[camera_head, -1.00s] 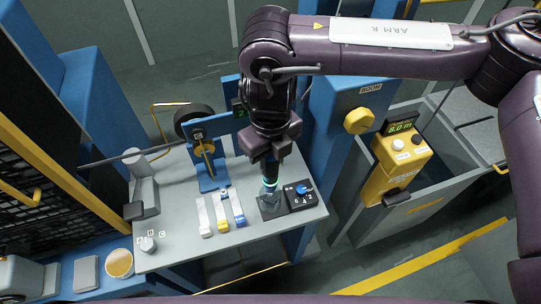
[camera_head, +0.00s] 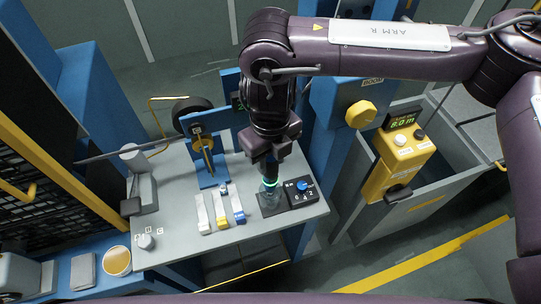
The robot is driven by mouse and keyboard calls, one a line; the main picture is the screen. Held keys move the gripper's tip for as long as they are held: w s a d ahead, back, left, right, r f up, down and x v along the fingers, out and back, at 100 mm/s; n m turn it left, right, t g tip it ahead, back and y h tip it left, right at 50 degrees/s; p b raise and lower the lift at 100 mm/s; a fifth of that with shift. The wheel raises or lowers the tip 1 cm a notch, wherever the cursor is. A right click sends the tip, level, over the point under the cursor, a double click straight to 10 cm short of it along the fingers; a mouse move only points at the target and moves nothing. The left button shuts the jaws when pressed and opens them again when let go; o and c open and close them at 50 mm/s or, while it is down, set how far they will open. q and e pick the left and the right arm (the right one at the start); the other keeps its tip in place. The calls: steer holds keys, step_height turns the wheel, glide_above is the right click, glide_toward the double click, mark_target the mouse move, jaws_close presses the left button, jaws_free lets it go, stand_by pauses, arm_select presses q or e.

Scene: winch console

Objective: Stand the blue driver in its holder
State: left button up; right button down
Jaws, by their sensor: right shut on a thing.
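My right gripper (camera_head: 268,166) points down over the front right part of the grey console. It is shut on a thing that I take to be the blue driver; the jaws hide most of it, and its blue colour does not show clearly. Right below the jaws is a glowing green ring (camera_head: 270,183), with a clear, glassy part under it. This stands over a dark square block (camera_head: 270,203), which looks like the holder. I cannot tell whether the driver's tip is fully seated in it. My left gripper is not in view.
A black box with a blue knob (camera_head: 302,187) sits close to the right of the holder. Several sliders (camera_head: 221,211) lie to its left. A blue winch stand (camera_head: 209,167) is behind them. A yellow control box (camera_head: 396,162) hangs at the right.

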stand_by(0.4)
steer(key=shift+f+b, duration=0.75)
steer(key=shift+f, duration=0.4)
steer(key=shift+f+b, duration=0.7)
steer(key=shift+f, duration=0.25)
steer(key=shift+f+b, duration=0.5)
steer(key=shift+f, duration=0.05)
steer(key=c, duration=1)
jaws_free()
